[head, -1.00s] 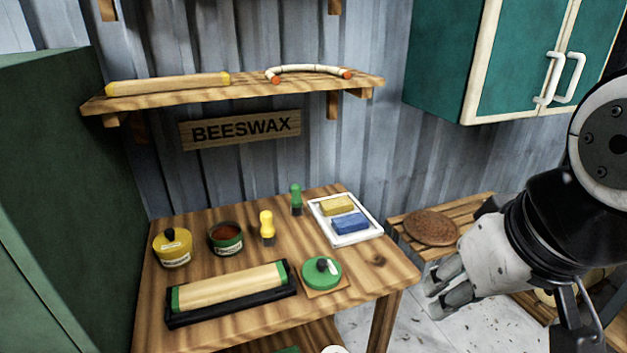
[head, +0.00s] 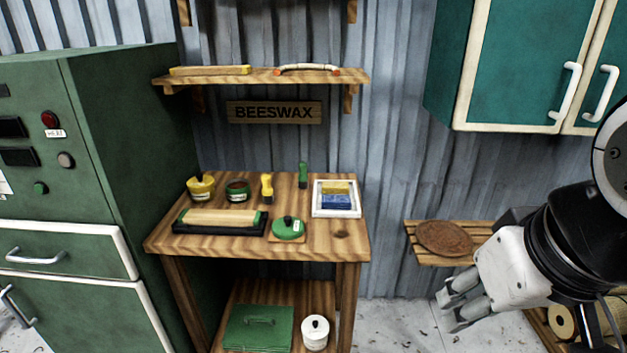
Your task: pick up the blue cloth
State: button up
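The blue cloth (head: 337,202) lies folded in a white tray (head: 318,211) on the right part of the wooden table. A yellow folded cloth (head: 335,188) lies behind it in the same tray. My gripper (head: 452,306) is at the lower right, in front of and to the right of the table, well apart from the tray. Its fingers point left and down. The fingers look apart, with nothing visible between them.
A green cabinet (head: 130,130) stands left. A slatted shelf (head: 412,241) is at right.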

aim_at(328, 201)
jog(key=l+u, duration=0.35)
jog(key=l, duration=0.5)
jog(key=l+u, duration=0.3)
jog(key=l, duration=0.5)
jog(key=i+l+u, duration=0.1)
jog(key=l, duration=0.2)
jog(key=i+l+u, duration=0.25)
jog(key=l, duration=0.4)
jog(key=i+l+u, duration=0.15)
jog(key=l, duration=0.25)
jog(key=i+l+u, duration=0.1)
jog(key=l, duration=0.25)
jog(key=i+l, duration=0.55)
jog(key=l, duration=0.25)
jog(key=i+u, duration=0.05)
